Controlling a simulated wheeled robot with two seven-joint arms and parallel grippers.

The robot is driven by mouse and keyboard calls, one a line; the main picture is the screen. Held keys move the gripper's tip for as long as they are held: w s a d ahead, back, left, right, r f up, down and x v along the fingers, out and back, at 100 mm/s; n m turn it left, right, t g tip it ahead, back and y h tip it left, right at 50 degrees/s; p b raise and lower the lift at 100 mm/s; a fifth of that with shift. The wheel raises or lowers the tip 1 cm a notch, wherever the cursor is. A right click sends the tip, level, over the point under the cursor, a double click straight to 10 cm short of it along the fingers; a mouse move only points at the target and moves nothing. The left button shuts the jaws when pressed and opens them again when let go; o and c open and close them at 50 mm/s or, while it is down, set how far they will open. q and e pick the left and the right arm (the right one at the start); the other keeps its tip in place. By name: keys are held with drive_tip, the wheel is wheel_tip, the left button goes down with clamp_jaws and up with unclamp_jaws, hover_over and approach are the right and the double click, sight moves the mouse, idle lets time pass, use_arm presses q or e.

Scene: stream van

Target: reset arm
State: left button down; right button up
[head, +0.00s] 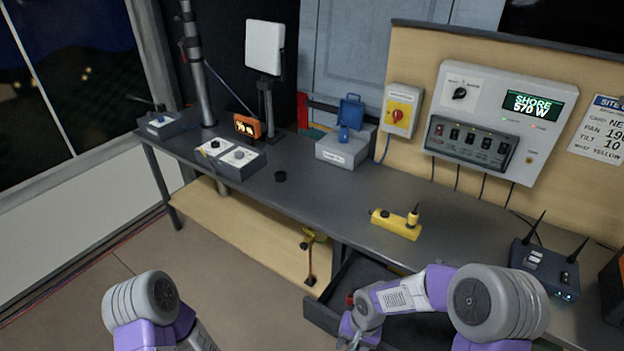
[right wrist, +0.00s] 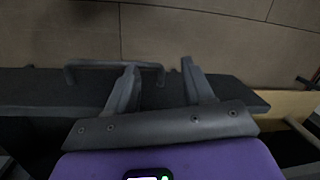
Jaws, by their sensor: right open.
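My right arm reaches in from the lower right of the head view, over an open dark drawer (head: 322,312) under the bench. Its hand is low in that view and its fingers cannot be made out there. In the right wrist view my right gripper (right wrist: 160,82) is open and empty, with its two fingers spread apart. The fingers overlap the dark drawer front in the picture, and a bar handle (right wrist: 85,64) shows beside the left finger. I cannot tell whether they touch. My left arm shows at the lower left of the head view; its gripper is out of the picture.
The grey bench (head: 300,205) carries a yellow device (head: 396,223), a router with antennas (head: 546,268), a grey box (head: 342,150) and two switch boxes (head: 231,158). A control panel (head: 490,120) hangs on the wall behind. The floor (head: 215,275) left of the drawer is clear.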

drive_tip(key=s+f+y, duration=0.2)
drive_tip(key=s+f, duration=1)
drive_tip(key=shift+s+a+n+t, duration=0.35)
drive_tip(key=shift+a+n+t, duration=0.05)
drive_tip(key=shift+a, duration=0.05)
drive_tip(key=shift+s+d+f, duration=0.15)
drive_tip(key=shift+s+f, duration=0.15)
drive_tip(key=shift+s, duration=0.1)
drive_tip(key=shift+c, duration=0.2)
